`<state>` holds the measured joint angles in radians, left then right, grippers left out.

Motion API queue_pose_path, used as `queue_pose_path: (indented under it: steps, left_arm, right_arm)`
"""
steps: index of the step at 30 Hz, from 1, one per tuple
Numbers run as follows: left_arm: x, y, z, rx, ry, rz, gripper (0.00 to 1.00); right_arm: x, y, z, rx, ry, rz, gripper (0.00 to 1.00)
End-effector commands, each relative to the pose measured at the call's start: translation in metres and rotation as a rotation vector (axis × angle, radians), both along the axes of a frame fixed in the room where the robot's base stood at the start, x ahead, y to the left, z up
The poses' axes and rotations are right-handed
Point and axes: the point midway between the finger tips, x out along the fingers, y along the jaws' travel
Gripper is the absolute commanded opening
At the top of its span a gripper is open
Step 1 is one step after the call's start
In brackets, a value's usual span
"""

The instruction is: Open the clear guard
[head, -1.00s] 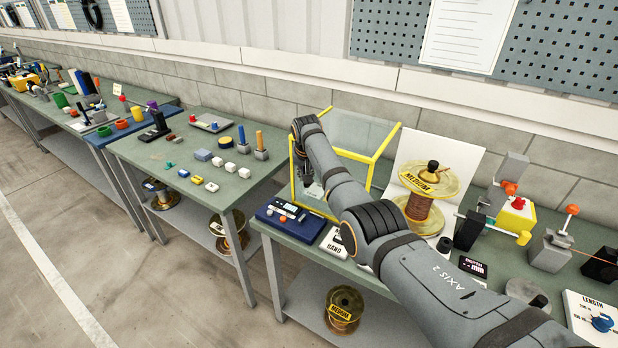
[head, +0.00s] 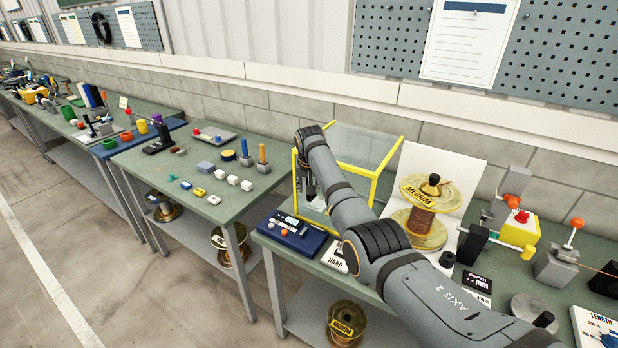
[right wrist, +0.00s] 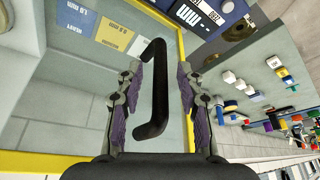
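The clear guard (head: 372,150) is a see-through box with yellow edges on the right bench. In the right wrist view its yellow edge (right wrist: 183,60) and clear pane (right wrist: 60,140) fill the left half. A black bar handle (right wrist: 152,95) stands out from the pane. My right gripper (right wrist: 159,75) is open with its fingers on either side of the handle, and gaps show on both sides. In the head view the right gripper (head: 308,192) is at the guard's left front side, partly behind my arm. My left gripper is in no view.
A MEDIUM spool (head: 424,213) stands to the right of the guard. A gap separates this bench from the middle bench (head: 160,205), which holds small blocks.

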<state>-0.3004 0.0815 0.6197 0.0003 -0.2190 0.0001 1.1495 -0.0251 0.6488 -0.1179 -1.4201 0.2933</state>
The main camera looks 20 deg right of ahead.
Motion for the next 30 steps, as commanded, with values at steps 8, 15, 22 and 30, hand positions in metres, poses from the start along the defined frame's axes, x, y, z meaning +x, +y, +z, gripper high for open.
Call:
queue_pose_path:
  steps: [8, 15, 22, 30]
  left_arm:
    - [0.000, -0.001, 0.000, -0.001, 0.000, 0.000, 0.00]
    - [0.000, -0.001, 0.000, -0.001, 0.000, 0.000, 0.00]
    - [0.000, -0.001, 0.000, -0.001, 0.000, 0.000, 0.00]
    - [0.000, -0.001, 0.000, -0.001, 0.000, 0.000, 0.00]
  right_arm:
    - [-0.023, 0.007, 0.060, 0.000, -0.004, 0.002, 0.37]
    - [-0.038, 0.010, 0.094, 0.001, -0.001, 0.000, 0.37]
    - [-0.040, 0.010, 0.099, 0.001, 0.001, 0.000, 0.37]
    - [-0.040, 0.010, 0.097, 0.000, 0.001, 0.000, 0.37]
